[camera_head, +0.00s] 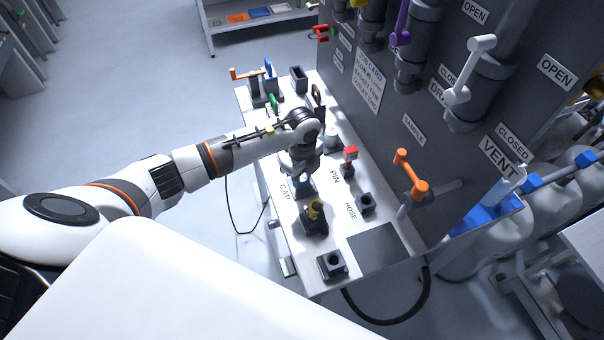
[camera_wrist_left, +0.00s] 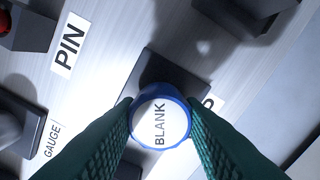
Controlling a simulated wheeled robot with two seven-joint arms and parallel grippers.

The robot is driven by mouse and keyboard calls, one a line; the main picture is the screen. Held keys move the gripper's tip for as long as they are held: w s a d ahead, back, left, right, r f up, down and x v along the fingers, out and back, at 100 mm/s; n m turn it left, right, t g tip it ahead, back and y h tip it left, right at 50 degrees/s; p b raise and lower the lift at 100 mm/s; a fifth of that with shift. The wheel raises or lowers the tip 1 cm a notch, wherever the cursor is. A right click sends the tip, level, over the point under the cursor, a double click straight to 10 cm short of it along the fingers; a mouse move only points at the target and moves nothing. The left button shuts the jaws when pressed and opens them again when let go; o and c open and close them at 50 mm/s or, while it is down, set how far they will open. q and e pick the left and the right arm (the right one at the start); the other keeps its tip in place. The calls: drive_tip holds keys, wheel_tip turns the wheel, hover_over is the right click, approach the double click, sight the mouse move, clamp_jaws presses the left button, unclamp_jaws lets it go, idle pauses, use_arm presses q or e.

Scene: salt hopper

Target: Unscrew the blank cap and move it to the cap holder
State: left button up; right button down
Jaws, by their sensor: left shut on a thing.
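The blank cap (camera_wrist_left: 160,118), blue-rimmed with a white top reading BLANK, sits between the green fingers of my left gripper (camera_wrist_left: 160,125) in the wrist view. The fingers are shut on its sides. Behind the cap is a dark square block, the cap holder (camera_wrist_left: 168,68), beside a label mostly hidden by the cap and finger. In the head view my left gripper (camera_head: 303,178) points down over this holder (camera_head: 308,191), beside the CAP label. I cannot tell whether the cap is seated in the holder or held just above it. My right gripper is not in view.
A yellow-and-black part (camera_head: 314,217) stands close in front of the left gripper. A red-topped piece (camera_head: 349,157) stands by the PIN label, and an empty hose holder (camera_head: 367,203) lies right. The grey panel (camera_head: 385,110) with valve handles rises behind the bench.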

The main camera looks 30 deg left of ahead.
use_arm(q)
drive_tip(key=shift+f+b, duration=0.45)
drive_tip(key=shift+f, duration=0.25)
drive_tip(key=o, duration=1.8)
drive_tip(key=shift+c, duration=0.2)
drive_tip(key=shift+r, duration=0.1)
drive_tip(key=shift+r+p, duration=2.6)
drive_tip(key=shift+r, duration=0.35)
